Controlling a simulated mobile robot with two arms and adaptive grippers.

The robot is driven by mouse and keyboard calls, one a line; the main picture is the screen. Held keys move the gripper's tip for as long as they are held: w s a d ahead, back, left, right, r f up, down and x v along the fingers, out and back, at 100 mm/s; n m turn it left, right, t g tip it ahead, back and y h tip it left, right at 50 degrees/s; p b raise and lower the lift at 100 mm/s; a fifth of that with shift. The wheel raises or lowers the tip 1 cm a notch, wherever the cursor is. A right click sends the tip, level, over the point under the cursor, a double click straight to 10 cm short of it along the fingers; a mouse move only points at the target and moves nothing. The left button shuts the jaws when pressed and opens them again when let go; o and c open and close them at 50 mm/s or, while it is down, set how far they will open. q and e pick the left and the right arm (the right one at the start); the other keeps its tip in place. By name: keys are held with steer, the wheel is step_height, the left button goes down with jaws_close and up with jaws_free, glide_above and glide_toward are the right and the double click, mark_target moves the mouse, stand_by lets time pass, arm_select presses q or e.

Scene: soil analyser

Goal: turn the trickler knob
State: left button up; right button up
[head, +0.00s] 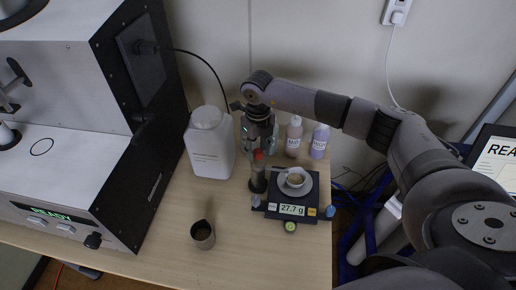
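The trickler (258,180) is a dark upright cylinder on the wooden table, just left of the scale. An orange-red piece (258,154) shows at its top; I cannot tell whether this is the knob. My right gripper (262,146) points down from above, with its fingertips close to that top. Whether they touch it or are closed on it is too small to tell. The scale (291,210) reads 27.7 g and bears a round dish with a small cup (295,180) of brownish material. My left gripper is not in view.
A white jug (209,145) stands left of my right gripper. Bottles (294,138) stand behind the scale. A scoop-like cup (203,234) and a small green-topped round item (290,226) are in front. A large analyser (75,140) reading READY fills the left. The table's front middle is mostly clear.

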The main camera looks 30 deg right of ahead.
jaws_close()
stand_by(0.4)
